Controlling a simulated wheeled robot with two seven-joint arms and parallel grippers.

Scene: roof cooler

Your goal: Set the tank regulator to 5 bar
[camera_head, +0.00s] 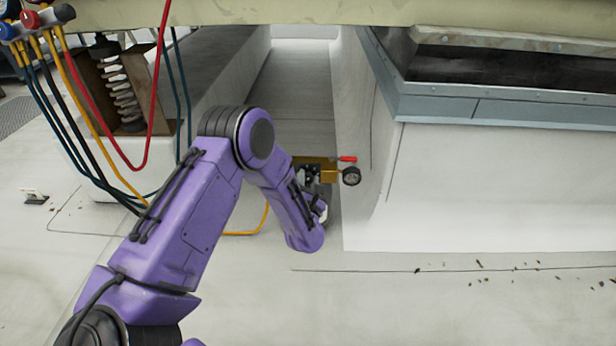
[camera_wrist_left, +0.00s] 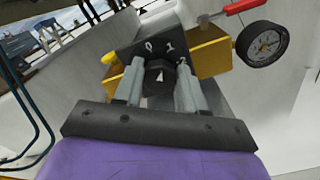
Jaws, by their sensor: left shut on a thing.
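The tank regulator (camera_wrist_left: 210,58) is a yellow-brass body with a dark scale plate (camera_wrist_left: 140,50) marked 0, 1 and 2. A dark knob (camera_wrist_left: 159,78) with a white pointer sits in front of the plate. My left gripper (camera_wrist_left: 160,88) is shut on the knob, one grey finger on each side. A round black gauge (camera_wrist_left: 262,44) and a red lever (camera_wrist_left: 246,6) are at its right; the gauge reading is too small to tell. In the head view, the regulator (camera_head: 328,176) and gauge (camera_head: 351,176) show beyond my left gripper (camera_head: 318,208), whose fingers are mostly hidden. My right gripper is out of view.
A yellow hose (camera_head: 246,232) runs near the regulator. Red, blue and yellow hoses hang from a gauge manifold (camera_head: 35,20) at upper left, beside a spring unit (camera_head: 120,90). A pale block wall (camera_head: 360,130) stands close on the right. The front floor is mostly clear.

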